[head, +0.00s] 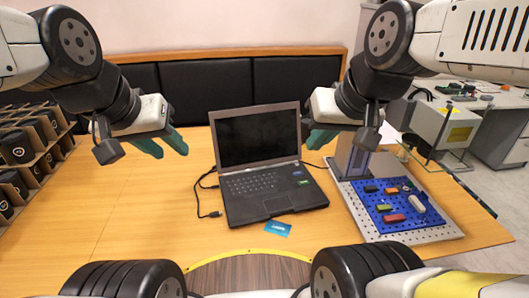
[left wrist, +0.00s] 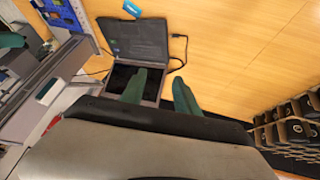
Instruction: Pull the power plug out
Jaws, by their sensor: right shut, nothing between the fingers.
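A black laptop (head: 258,140) stands open on the wooden table, its screen facing me. A dark cable (head: 202,196) runs by its left side. One cable end meets the laptop's left edge, and a small dark plug (head: 214,214) lies on the table left of the laptop's front. The laptop (left wrist: 140,38) and cable (left wrist: 186,52) also show in the left wrist view. My left gripper (head: 172,151) is open and empty, raised left of the laptop; its green fingers (left wrist: 160,78) are apart. My right gripper (head: 318,140) is shut and empty, by the screen's right edge.
A laser marker with a perforated plate and blue mat (head: 372,211) stands right of the laptop. A blue card (head: 278,229) lies in front of it. A compartment rack (head: 32,150) stands at the far left. The table between rack and laptop is clear.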

